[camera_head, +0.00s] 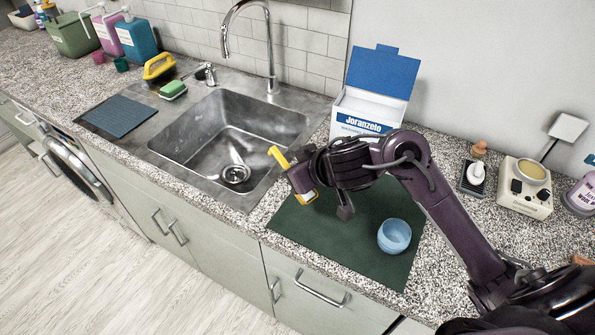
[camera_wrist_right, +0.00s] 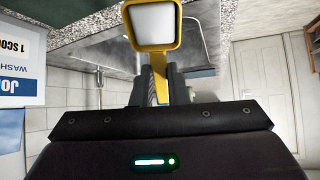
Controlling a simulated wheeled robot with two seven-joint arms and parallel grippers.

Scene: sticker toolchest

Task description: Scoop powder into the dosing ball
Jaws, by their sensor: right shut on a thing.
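The light blue dosing ball (camera_head: 394,236) stands on the dark green mat (camera_head: 335,235), near its right edge, with its opening facing up. My right gripper (camera_head: 298,178) is over the left part of the mat, shut on the yellow scoop (camera_head: 279,156). In the right wrist view, the scoop (camera_wrist_right: 156,72) sticks out from between the fingers, its square cup showing a pale inside. I cannot tell whether that is powder. The open white and blue Joranzelo box (camera_head: 363,124) stands behind the mat; its contents are hidden. My left gripper is not in view.
The steel sink (camera_head: 190,152) with its tall faucet (camera_head: 272,60) is left of the mat. The mat between gripper and ball is clear.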

